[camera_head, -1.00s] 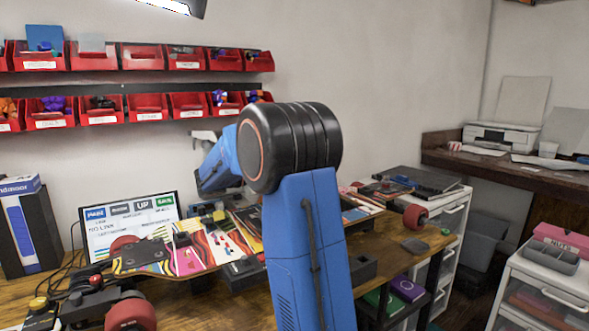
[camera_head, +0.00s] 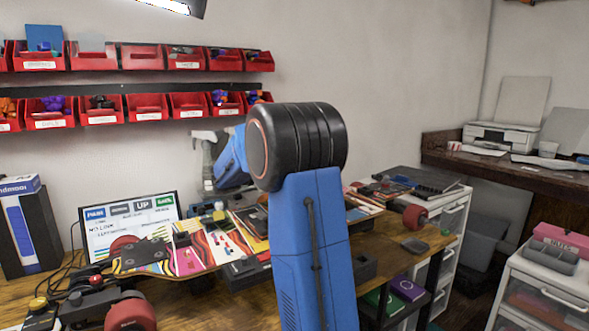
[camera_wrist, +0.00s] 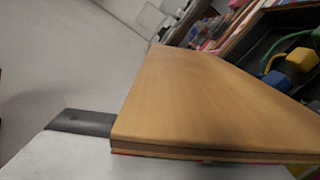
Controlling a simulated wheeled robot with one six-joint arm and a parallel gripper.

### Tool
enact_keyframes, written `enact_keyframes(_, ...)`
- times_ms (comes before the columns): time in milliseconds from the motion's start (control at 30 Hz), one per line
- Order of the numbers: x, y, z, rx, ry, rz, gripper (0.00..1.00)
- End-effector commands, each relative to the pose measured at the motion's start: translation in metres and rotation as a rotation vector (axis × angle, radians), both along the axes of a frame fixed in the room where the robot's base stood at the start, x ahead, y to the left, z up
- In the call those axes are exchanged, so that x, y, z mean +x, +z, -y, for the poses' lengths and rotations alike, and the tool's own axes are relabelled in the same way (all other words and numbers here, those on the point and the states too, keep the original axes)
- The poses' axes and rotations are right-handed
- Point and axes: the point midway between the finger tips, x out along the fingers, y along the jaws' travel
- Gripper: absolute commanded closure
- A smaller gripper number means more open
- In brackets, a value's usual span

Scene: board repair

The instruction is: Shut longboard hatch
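The longboard (camera_head: 205,252) lies across the wooden workbench in the head view, with a multicoloured striped deck and red wheels. In the wrist view a plain wooden panel (camera_wrist: 205,100), probably the hatch seen from its bare side, fills the middle at a slant. A thin coloured layer shows along its near edge. To its right is a dark compartment (camera_wrist: 262,47) with a yellow block, a blue block and a green cable. My gripper (camera_head: 207,185) hangs pointing down above the far side of the deck, partly behind my arm. Its finger opening does not show clearly.
A screen (camera_head: 128,225) stands behind the board's left part, beside a black and blue box (camera_head: 30,230). Red bins (camera_head: 145,107) line the wall above. Tools and small parts crowd the bench (camera_head: 400,262). Open air lies above the deck.

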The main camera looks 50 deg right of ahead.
Motion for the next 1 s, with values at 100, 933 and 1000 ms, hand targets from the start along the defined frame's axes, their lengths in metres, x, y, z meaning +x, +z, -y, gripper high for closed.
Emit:
enact_keyframes(100, -0.001, 0.000, 0.000, 0.000, 0.000, 0.005, 1.00)
enact_keyframes(933, -0.062, 0.027, -0.015, -0.134, -0.002, 0.567, 1.00)
enact_keyframes(1000, -0.070, 0.027, -0.017, -0.150, -0.002, 0.632, 1.00)
